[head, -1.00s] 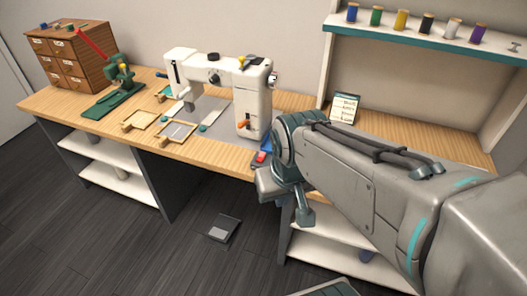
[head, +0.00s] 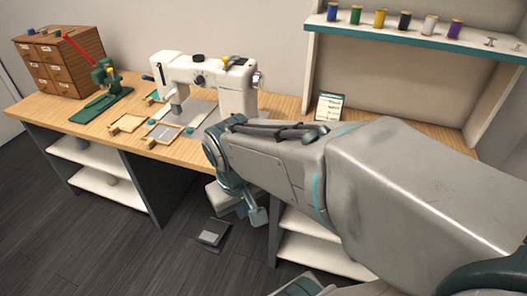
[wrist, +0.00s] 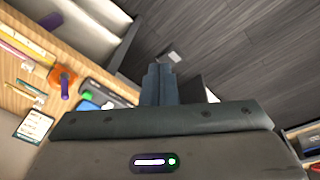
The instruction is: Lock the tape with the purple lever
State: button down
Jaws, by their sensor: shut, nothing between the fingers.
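In the wrist view a purple lever (wrist: 65,90) stands out from a small orange body (wrist: 55,74) on the wooden worktop, left of my gripper. The orange body looks like the tape's case, but I cannot be sure. The lever's lock position cannot be made out. My gripper (wrist: 160,75) is shut and empty, its fingers together over the dark floor just off the worktop's edge, apart from the lever. In the head view my arm hides the lever and orange body, and my gripper (head: 250,208) hangs in front of the table.
A blue item (wrist: 88,105) lies near the lever. The white sewing machine (head: 235,90) stands on the worktop (head: 85,120) left of my arm. A card (head: 328,106) stands behind my arm. Spools line the shelf (head: 420,38). A grey object (head: 211,233) lies on the floor.

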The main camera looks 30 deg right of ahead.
jog(key=w+d+f+n+g+h+b, duration=0.1)
jog(key=w+d+f+g+h+b, duration=0.15)
jog(key=d+f+h+b, duration=0.5)
jog(key=w+d+f+n+g+h+b, duration=0.1)
jog(key=d+f+g+h+b, duration=0.35)
jog(key=f, duration=0.65)
jog(key=w+f+n+t+h+b, duration=0.1)
jog(key=w+n+t+h+b, duration=0.4)
jog(key=w+t+h+b, duration=0.2)
jog(key=w+t+b, duration=0.2)
jog(key=w, duration=0.2)
jog(key=shift+w+a+f+h+b, duration=0.2)
jog(key=shift+a+f+h+b, duration=0.1)
jog(key=shift+h+b, duration=0.1)
jog(key=shift+d, duration=0.1)
